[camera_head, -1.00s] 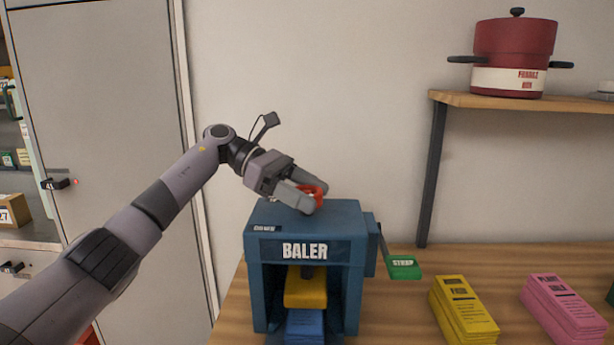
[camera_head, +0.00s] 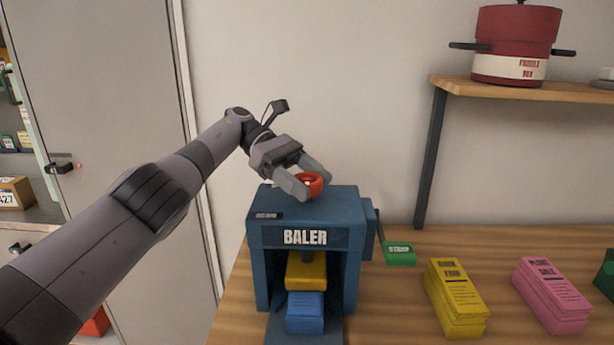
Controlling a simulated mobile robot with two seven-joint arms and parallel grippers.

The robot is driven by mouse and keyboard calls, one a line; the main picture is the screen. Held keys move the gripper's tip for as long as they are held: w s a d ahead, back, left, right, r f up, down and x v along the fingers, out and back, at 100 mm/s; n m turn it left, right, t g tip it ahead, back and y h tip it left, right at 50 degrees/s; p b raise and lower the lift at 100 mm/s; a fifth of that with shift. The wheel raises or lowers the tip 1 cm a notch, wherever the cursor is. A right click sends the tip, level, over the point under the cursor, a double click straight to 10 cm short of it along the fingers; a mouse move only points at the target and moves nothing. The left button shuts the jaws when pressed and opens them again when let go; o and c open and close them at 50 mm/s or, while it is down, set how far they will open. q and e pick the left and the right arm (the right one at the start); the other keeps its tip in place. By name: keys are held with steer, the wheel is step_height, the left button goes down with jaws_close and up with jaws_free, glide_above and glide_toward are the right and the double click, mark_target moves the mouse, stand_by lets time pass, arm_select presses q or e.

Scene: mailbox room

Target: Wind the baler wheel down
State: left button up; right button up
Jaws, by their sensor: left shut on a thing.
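The blue baler (camera_head: 350,205) stands on the wooden table with its name on the front. Its red wheel (camera_head: 316,186) sits on top. My left gripper (camera_head: 308,188) reaches in from the left and is shut on the red wheel, with a finger on either side of it. Inside the baler, the yellow press plate (camera_head: 306,271) is above a blue bundle (camera_head: 305,312). I cannot tell whether plate and bundle touch. My right gripper is not in view.
A yellow stack (camera_head: 455,298) and a pink stack (camera_head: 550,293) lie on the table (camera_head: 400,290) to the right. A shelf (camera_head: 520,89) above holds a red pot (camera_head: 516,45). A grey door (camera_head: 110,110) is at the left.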

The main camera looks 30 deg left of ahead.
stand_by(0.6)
arm_select(q)
steer(key=o, duration=1)
steer(key=shift+c, duration=0.2)
steer(key=shift+a+r, duration=0.1)
steer(key=shift+a, duration=0.05)
